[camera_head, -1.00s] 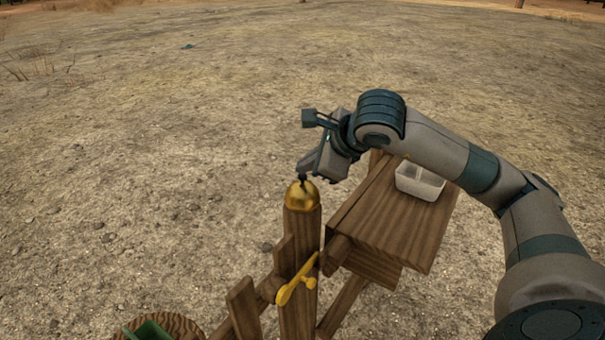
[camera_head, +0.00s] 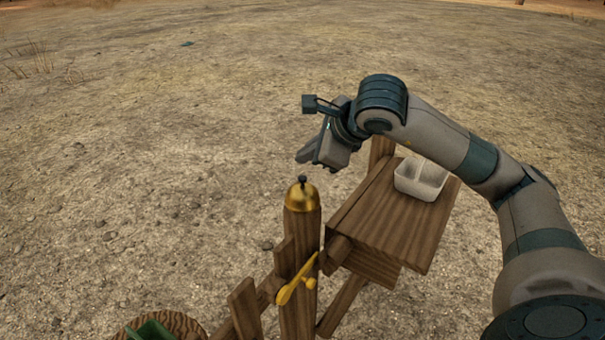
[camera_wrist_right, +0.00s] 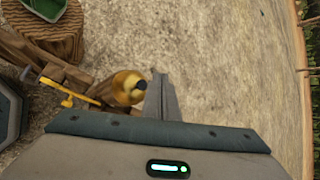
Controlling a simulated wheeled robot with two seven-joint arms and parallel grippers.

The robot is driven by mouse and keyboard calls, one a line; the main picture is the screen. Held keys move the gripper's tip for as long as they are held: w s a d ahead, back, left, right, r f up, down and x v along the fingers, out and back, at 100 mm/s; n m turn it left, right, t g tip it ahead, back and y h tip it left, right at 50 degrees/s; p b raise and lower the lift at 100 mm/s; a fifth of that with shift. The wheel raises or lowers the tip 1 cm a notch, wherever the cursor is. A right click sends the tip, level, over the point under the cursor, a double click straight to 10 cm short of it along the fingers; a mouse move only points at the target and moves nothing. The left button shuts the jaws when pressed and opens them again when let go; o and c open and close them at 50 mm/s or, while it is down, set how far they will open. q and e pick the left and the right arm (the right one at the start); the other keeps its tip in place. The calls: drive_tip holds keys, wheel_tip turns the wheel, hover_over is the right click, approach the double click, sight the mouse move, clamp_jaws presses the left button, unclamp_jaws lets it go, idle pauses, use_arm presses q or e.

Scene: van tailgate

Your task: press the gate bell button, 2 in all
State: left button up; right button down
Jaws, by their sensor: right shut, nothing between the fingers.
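The golden gate bell (camera_head: 302,197) sits on top of a wooden post, with its dark button (camera_head: 302,180) sticking up and uncovered. My right gripper (camera_head: 302,158) is shut and empty, a little above the button and apart from it. In the right wrist view the bell (camera_wrist_right: 124,88) and its dark button (camera_wrist_right: 141,85) show just left of the shut fingers (camera_wrist_right: 160,80). My left gripper is not in view.
A yellow latch handle (camera_head: 296,281) is on the gate post below the bell. A wooden shelf (camera_head: 385,225) with a whitish bin (camera_head: 421,180) stands to the right. A round wooden stump (camera_head: 187,325) bears a green container (camera_head: 150,331) at bottom left. Open dirt lies beyond.

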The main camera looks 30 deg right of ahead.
drive_tip(key=shift+r+p, duration=0.65)
drive_tip(key=shift+r, duration=0.85)
idle(1.6)
